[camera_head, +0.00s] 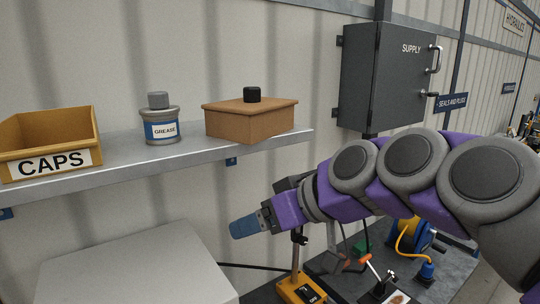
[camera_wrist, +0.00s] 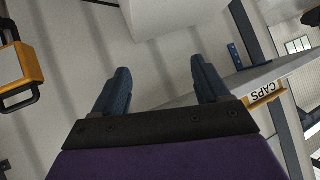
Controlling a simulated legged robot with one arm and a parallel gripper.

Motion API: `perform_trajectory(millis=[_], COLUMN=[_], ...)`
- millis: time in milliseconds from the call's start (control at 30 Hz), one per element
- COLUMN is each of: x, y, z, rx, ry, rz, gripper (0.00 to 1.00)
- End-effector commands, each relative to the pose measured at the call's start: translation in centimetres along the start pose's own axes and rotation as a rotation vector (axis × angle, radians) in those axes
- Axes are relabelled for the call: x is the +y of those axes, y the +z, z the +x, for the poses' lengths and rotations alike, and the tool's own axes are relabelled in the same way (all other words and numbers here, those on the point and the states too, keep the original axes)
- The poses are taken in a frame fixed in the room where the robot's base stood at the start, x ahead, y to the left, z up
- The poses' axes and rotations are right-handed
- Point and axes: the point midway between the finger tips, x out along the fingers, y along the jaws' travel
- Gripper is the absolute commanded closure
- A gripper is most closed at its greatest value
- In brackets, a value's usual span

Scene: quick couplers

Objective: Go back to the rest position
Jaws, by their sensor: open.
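My gripper (camera_head: 246,226) points to the left in the head view, in front of the wall and below the shelf. In the wrist view my gripper (camera_wrist: 160,90) shows two blue fingers spread apart with nothing between them. My purple and grey arm reaches in from the right side of the head view. No held object shows in either view.
A metal shelf (camera_head: 190,153) carries a CAPS bin (camera_head: 50,143), a grease can (camera_head: 160,120) and a brown box (camera_head: 252,118) with a black cap (camera_head: 252,94). A grey SUPPLY cabinet (camera_head: 385,75) hangs at right. A yellow device (camera_head: 301,287) stands below my gripper. A pale box (camera_head: 135,275) is lower left.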

Motion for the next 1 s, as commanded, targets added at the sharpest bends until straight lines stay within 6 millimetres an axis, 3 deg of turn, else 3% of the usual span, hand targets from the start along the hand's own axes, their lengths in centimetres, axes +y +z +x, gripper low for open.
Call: perform_trajectory(millis=[33, 233, 400, 500, 600, 700, 1000], x=[-0.6, -1.3, -1.5, -1.9, -2.4, -2.8, -2.9], y=[3.6, 17.4, 28.8, 34.0, 37.6, 39.8, 40.5], z=[1.0, 2.0, -0.1, -1.8, -3.3, -4.3, -4.7], rx=[-0.095, -0.425, -0.667, -0.772, -0.843, -0.886, -0.902], ry=[0.024, 0.167, 0.330, 0.421, 0.490, 0.532, 0.550], rz=[0.043, 0.262, 0.475, 0.586, 0.671, 0.723, 0.745], gripper=[0.25, 0.25, 0.25, 0.25, 0.25, 0.25, 0.25])
